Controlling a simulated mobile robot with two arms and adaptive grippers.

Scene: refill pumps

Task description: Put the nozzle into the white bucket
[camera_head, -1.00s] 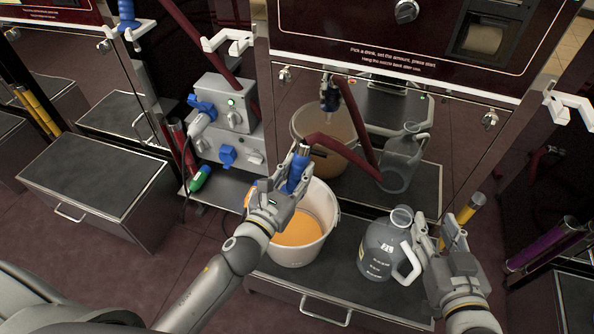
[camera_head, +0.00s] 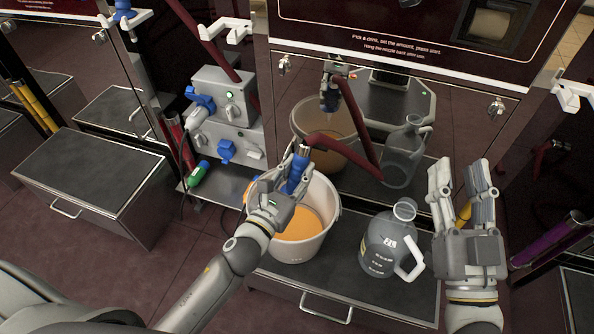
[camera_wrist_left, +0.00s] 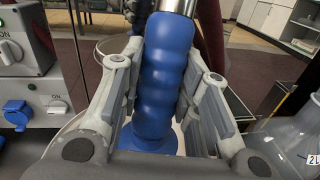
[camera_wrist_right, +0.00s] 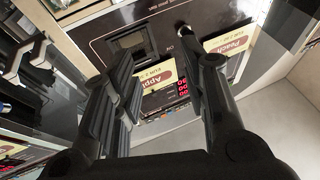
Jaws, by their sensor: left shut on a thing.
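The nozzle (camera_head: 297,172) has a blue ribbed grip and a metal end joined to a dark red hose. My left gripper (camera_head: 287,180) is shut on its blue grip, which also fills the left wrist view (camera_wrist_left: 165,75). The white bucket (camera_head: 330,218) stands on the grey platform and holds orange liquid. The left gripper and nozzle are over the bucket's rear left rim; the nozzle's lower end is hidden by the gripper. My right gripper (camera_head: 463,192) is open and empty, right of the jug, fingers pointing up. The right wrist view shows its spread fingers (camera_wrist_right: 160,95).
A clear jug (camera_head: 380,245) with a white handle stands right of the bucket on the platform (camera_head: 345,275). The mirror-like pump panel (camera_head: 455,125) rises behind and reflects bucket and jug. A grey socket box (camera_head: 225,105) stands at left.

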